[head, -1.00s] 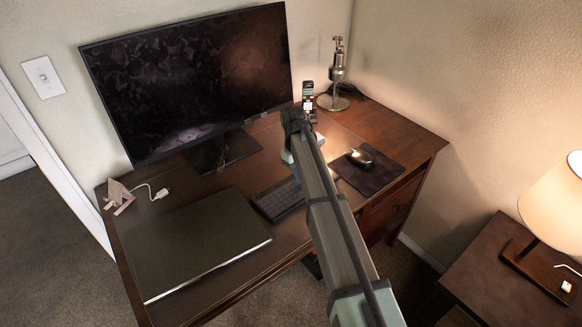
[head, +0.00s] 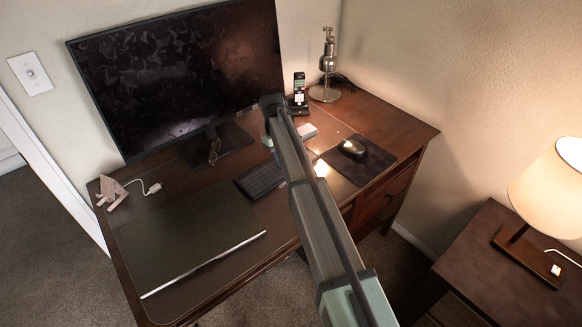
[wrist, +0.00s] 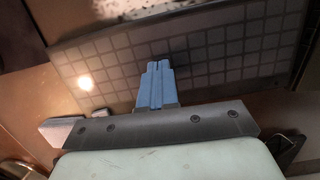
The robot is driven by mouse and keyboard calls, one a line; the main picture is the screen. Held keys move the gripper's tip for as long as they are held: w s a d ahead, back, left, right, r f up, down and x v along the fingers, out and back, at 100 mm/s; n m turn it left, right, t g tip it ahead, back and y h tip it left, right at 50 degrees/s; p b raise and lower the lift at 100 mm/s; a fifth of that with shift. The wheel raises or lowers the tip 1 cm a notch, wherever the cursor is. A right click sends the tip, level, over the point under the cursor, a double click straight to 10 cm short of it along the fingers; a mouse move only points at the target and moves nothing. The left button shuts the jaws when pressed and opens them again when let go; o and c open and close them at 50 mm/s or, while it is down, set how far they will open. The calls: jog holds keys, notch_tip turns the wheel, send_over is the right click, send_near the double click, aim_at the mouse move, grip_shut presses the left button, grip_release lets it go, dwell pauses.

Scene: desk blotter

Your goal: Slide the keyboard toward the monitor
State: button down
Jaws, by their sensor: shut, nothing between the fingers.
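The dark keyboard (head: 259,181) lies on the desk to the right of the laptop-like dark slab, in front of the monitor (head: 175,80). My arm hides its right part in the head view. In the wrist view, the keyboard (wrist: 215,62) spans the picture as a grid of keys. My gripper (wrist: 157,66) is shut and empty, its blue fingertips together over or against the keyboard's middle. I cannot tell whether they touch it. A gap of bare desk shows between the keyboard and the monitor's stand (head: 217,143).
The closed dark slab (head: 185,235) lies left of the keyboard. A mouse (head: 352,147) on a dark pad (head: 362,172) is to the right. A charger cable (head: 150,188) lies far left.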

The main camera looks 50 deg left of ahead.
jog(key=a, duration=0.6)
jog(key=a+f, duration=0.1)
jog(key=a, duration=0.2)
jog(key=shift+a, duration=0.1)
jog(key=shift+r, duration=0.1)
jog(key=shift+s, duration=0.1)
jog(key=shift+r, duration=0.75)
notch_tip(320, 180, up, 13)
jog(key=a, duration=0.2)
